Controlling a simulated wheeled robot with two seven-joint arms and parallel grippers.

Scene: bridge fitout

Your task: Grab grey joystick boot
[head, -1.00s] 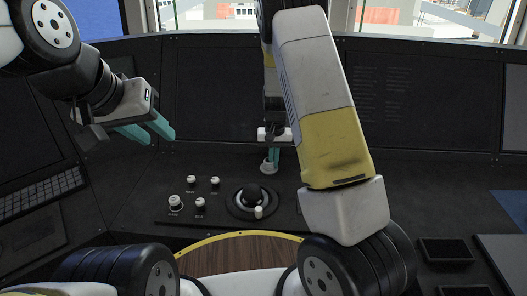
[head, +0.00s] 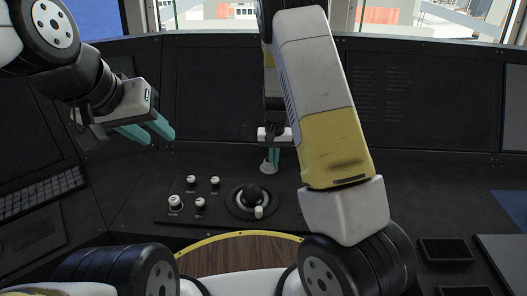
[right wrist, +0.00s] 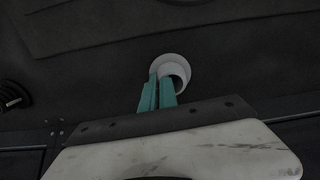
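The grey joystick boot (head: 268,168) is a small pale round piece with a wider flange, standing at the back of the dark console. In the right wrist view the boot (right wrist: 175,66) shows as a pale ring with a short open tube. My right gripper (head: 272,156) points down at it. In the right wrist view its teal fingers (right wrist: 158,92) are close together at the tube's left side and look shut on its wall; the fingers hide part of the boot. My left gripper (head: 152,132) is open and empty, above the console at the left.
A keyboard (head: 42,193) lies at the far left. Dark screens (head: 215,100) stand behind.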

